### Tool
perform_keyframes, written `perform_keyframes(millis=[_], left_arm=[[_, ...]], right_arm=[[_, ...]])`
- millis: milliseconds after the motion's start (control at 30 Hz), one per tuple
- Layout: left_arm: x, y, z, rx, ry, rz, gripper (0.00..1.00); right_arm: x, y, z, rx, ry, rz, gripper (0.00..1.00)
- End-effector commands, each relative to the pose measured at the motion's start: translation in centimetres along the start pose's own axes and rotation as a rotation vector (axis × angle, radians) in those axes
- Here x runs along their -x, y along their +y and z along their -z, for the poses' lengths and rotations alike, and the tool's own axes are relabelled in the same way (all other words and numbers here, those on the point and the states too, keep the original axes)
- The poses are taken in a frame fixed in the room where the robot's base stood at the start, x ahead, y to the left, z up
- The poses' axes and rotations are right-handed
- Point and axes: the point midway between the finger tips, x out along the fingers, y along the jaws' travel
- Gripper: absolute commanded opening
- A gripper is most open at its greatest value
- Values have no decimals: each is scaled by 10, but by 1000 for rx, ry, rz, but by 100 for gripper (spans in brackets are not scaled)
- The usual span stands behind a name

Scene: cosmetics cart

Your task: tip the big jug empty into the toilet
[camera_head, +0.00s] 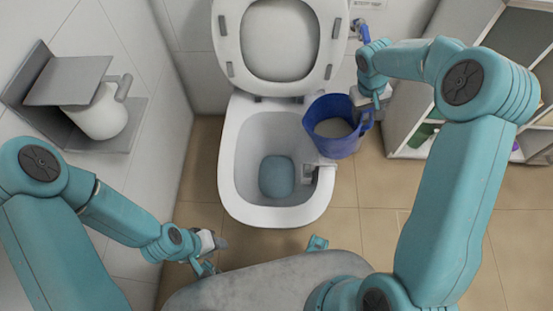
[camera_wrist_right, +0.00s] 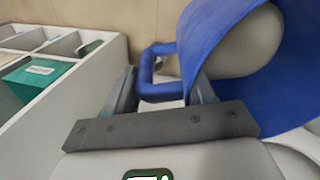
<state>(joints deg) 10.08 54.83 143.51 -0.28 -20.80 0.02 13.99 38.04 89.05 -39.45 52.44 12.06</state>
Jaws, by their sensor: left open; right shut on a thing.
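The big blue jug (camera_head: 345,146) is at the right rim of the toilet bowl, partly over it. Its mouth faces up toward the head camera and shows a pale grey inside; I cannot tell whether that is liquid or the bottom. My right gripper (camera_head: 376,104) is shut on the jug's handle. In the right wrist view the handle (camera_wrist_right: 150,72) lies between the fingers, and the jug (camera_wrist_right: 283,100) fills the right side. The white toilet (camera_head: 231,150) has its lid and seat up and bluish water in the bowl. My left gripper (camera_head: 212,256) is open and empty in front of the toilet, to the left.
A white shelf unit (camera_head: 408,120) with bottles stands at the right; it also shows in the right wrist view (camera_wrist_right: 110,75). A grey paper holder (camera_head: 62,85) with a roll (camera_head: 98,115) is on the left wall. A small fitting (camera_head: 318,178) sits on the bowl's right rim.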

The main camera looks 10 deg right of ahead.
Motion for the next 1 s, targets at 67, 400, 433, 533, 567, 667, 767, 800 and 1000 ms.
perform_keyframes(millis=[67,400,433,533,567,667,767,800,1000], left_arm=[[-15,-6,0,0,-1,0,43],[-20,-7,0,0,0,0,43],[-22,-8,0,0,0,0,43],[-26,-10,0,0,0,0,43],[-27,-10,0,0,0,0,43],[-27,-10,1,1,0,0,43],[-28,-10,1,2,2,0,43],[-31,-12,2,3,2,0,43],[-37,-15,4,8,7,1,43]], right_arm=[[0,-8,1,4,5,-50,0],[43,-28,1,5,1,-270,0],[46,-30,1,4,1,-290,0],[47,-37,1,4,-3,-336,0],[49,-39,1,3,-1,-347,0],[54,-45,1,3,-1,-387,0],[57,-51,1,3,-1,-428,0],[55,-53,1,4,-3,-443,0],[53,-63,1,3,-3,-524,0]])
